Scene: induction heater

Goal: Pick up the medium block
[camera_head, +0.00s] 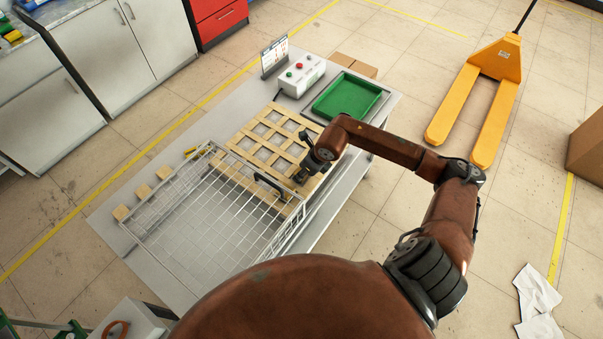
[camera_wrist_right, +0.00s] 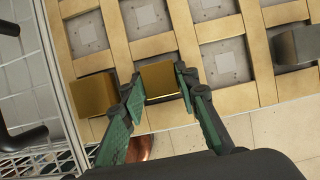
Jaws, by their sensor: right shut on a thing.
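My right gripper (camera_head: 300,177) is over the near right part of the wooden grid tray (camera_head: 241,139). In the right wrist view, the right gripper (camera_wrist_right: 158,88) is shut on a gold block (camera_wrist_right: 160,78), with a green-padded finger on each side. A second gold block (camera_wrist_right: 93,88) stands just left of the fingers, and a grey block (camera_wrist_right: 297,46) lies at the right edge. I cannot tell from these views which block is the medium one. The head view mostly hides the held block behind the gripper. My left gripper is out of view.
A wire basket (camera_head: 200,245) with a black handle stands close to the tray's left. Several small tan blocks (camera_head: 142,190) sit on the table's left side. A green tray (camera_head: 346,97) and a control box (camera_head: 302,76) with buttons are at the back.

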